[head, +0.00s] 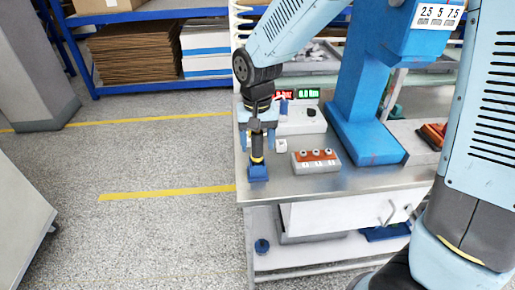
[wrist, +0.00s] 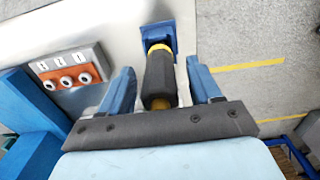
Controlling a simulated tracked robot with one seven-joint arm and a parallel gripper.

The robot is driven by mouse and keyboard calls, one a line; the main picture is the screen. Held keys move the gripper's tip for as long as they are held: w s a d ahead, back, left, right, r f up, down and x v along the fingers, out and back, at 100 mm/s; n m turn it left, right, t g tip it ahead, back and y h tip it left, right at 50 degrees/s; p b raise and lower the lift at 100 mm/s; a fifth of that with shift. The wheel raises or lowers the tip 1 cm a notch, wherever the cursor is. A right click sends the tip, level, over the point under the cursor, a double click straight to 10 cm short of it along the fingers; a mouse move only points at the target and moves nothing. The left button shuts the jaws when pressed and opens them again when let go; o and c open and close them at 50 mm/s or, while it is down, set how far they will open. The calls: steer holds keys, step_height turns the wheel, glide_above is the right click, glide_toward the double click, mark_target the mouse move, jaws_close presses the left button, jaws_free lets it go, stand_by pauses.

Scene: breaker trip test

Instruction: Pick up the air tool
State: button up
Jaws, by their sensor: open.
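The air tool (head: 257,148) stands upright in a blue holder (head: 258,173) at the front left corner of the metal bench. It is dark with yellow bands. In the wrist view the air tool (wrist: 160,80) lies between my two blue fingers, and its blue holder (wrist: 159,36) shows beyond it. My gripper (head: 257,138) is above the bench at the tool. The wrist view shows my gripper (wrist: 160,88) open, with a visible gap between the tool and each finger. The tool's upper end is partly hidden by my gripper.
A grey box with an orange top and several round knobs (head: 316,160) sits right of the tool. Behind it is a white unit with red and green displays (head: 300,118). A blue column (head: 362,100) stands further right on the bench (head: 290,187).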

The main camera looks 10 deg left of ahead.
steer(key=shift+f, duration=0.65)
steer(key=shift+c, duration=0.3)
steer(key=c, duration=1.1)
